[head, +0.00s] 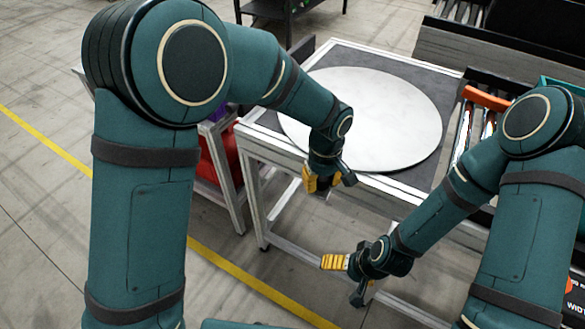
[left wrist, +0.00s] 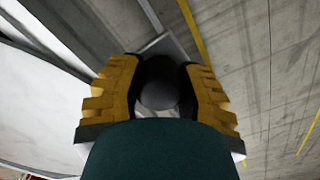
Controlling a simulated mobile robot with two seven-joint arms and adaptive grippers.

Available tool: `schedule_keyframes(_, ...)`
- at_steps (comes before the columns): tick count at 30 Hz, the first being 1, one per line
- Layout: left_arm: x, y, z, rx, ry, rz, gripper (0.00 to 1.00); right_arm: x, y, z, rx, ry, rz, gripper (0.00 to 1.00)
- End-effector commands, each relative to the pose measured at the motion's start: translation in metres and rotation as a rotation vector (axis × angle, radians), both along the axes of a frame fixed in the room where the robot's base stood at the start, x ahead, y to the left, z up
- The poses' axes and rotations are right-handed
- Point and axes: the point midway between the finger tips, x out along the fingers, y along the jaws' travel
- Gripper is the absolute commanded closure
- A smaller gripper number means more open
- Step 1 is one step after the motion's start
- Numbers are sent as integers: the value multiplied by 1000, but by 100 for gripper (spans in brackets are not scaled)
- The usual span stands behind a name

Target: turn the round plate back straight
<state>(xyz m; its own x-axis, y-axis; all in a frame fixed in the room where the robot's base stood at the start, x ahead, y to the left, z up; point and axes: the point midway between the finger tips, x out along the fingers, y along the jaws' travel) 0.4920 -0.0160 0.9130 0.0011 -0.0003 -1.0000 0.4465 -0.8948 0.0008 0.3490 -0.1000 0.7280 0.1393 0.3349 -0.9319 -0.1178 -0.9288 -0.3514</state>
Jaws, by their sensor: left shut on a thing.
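The round plate (head: 375,115) is a large, flat, pale grey disc on the dark top of a metal-framed table (head: 320,60). Its pale surface also fills the left side of the left wrist view (left wrist: 30,100). My left gripper (head: 326,180) is at the table's near edge, beside the plate's near-left rim. In the left wrist view, its yellow-padded fingers are shut on a dark round knob (left wrist: 160,85), one on each side. How the knob joins the plate is hidden. My right gripper (head: 342,276) is open and empty, in front of and below the table edge.
Rollers and an orange part (head: 486,98) lie right of the table. A red object (head: 222,158) sits on a low stand at the left. A dark cart (head: 285,10) stands behind. The floor at the left, with a yellow line (head: 50,143), is clear.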

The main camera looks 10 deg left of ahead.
Motion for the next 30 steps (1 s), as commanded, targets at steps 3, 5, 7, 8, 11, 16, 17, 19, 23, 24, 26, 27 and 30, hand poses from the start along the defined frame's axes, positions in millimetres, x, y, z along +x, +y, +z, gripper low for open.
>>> schedule_keyframes(3,-13,-40,-2,5,3,103,100,0,0,1,0,0,0,0)
schedule_keyframes(5,-16,-60,-1,5,3,159,100,0,0,3,0,0,0,0)
schedule_keyframes(7,-19,-82,-1,5,3,228,100,-1,0,6,0,1,0,0)
schedule_keyframes(8,-19,-92,0,6,2,256,100,-1,0,8,0,2,0,0)
schedule_keyframes(11,-20,-124,0,5,3,351,100,-2,0,15,1,5,1,0)
schedule_keyframes(16,-14,-167,0,4,2,484,100,-4,0,26,1,10,2,0)
schedule_keyframes(17,-14,-173,0,5,3,503,100,-4,1,27,3,11,2,0)
schedule_keyframes(19,-10,-186,-1,4,2,543,100,-5,1,31,3,13,3,0)
schedule_keyframes(23,-5,-206,-1,3,3,604,100,-5,1,37,3,13,2,0)
schedule_keyframes(24,-4,-211,-1,2,3,621,100,-5,0,38,2,12,0,0)
schedule_keyframes(26,-2,-218,-1,3,4,642,100,-4,0,40,2,10,-1,0)
schedule_keyframes(27,0,-221,-1,3,3,655,100,-3,0,41,2,9,-2,0)
schedule_keyframes(30,3,-229,-1,3,4,678,100,-3,0,43,1,6,-3,0)
